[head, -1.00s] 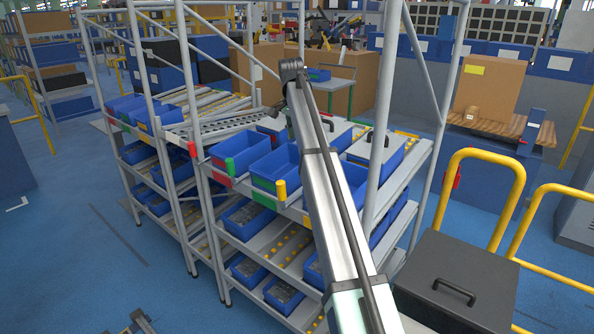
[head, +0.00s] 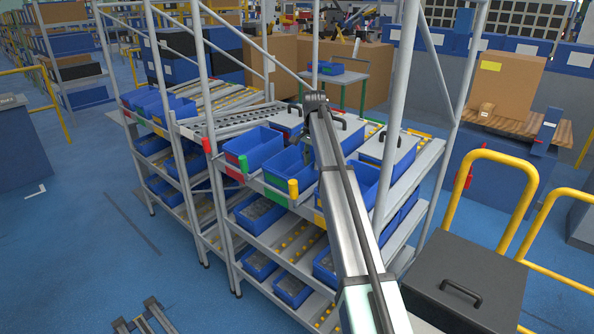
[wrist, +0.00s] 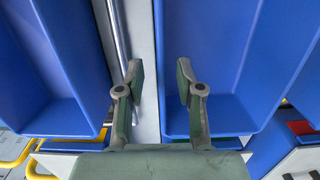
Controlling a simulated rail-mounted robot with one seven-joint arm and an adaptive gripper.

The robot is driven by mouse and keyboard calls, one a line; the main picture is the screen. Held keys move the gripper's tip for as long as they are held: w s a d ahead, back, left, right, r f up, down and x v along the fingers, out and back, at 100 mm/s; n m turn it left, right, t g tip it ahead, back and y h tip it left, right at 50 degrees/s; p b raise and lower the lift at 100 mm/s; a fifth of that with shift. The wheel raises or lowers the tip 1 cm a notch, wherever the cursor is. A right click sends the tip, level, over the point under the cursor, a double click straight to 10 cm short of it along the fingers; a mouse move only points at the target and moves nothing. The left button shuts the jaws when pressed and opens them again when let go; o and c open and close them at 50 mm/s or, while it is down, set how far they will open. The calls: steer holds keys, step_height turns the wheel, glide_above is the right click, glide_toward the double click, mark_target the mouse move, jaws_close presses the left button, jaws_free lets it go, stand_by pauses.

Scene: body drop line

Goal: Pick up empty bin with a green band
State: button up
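The blue bin with a green band (head: 285,168) sits on the rack's top shelf, with the green band (head: 276,195) at its front. It looks empty. In the wrist view, the blue bin on the right (wrist: 212,60) appears to be this one, with a thin green strip under its front edge. My gripper (wrist: 160,85) is open and empty. Its fingers are apart above the grey gap and the left wall of this bin; I cannot tell how high. Another blue bin (wrist: 50,65) is on the left.
A blue bin with a red band (head: 253,147) stands to the left, and a blue bin (head: 362,182) stands to the right behind my arm. Coloured posts and rack uprights (head: 398,110) stand close by. Grey lidded boxes (head: 388,150) sit behind. Lower shelves hold filled bins.

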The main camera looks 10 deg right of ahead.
steer(key=shift+f+p, duration=1.1)
steer(key=shift+f, duration=1.55)
jaws_close()
